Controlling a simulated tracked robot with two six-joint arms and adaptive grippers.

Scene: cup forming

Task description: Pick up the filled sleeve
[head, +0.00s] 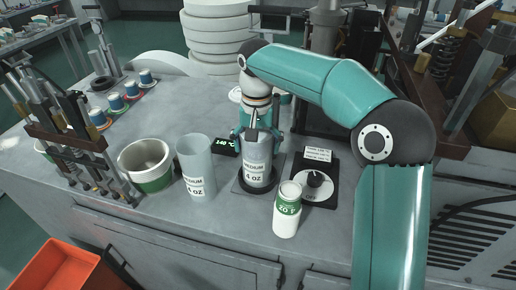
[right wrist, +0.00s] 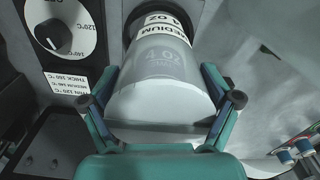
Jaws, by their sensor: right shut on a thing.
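The sleeve (head: 257,174) is a cloudy cylinder labelled MEDIUM 4 OZ, upright in the black ring of a small square base (head: 243,187). The sleeve also fills the middle of the right wrist view (right wrist: 162,68). My right gripper (head: 257,140) reaches down over it from behind, with its teal fingers on both sides. In the right wrist view the gripper (right wrist: 163,103) is shut on the sleeve near its upper end. I cannot tell whether the sleeve is lifted off the base. My left gripper is not in view.
A white jar with a green band (head: 287,211) stands close in front on the right, beside a black dial box (head: 315,181). A bowl (head: 147,163) and a tool rack (head: 72,144) are at left. A green display (head: 226,146) sits behind. The front left counter is clear.

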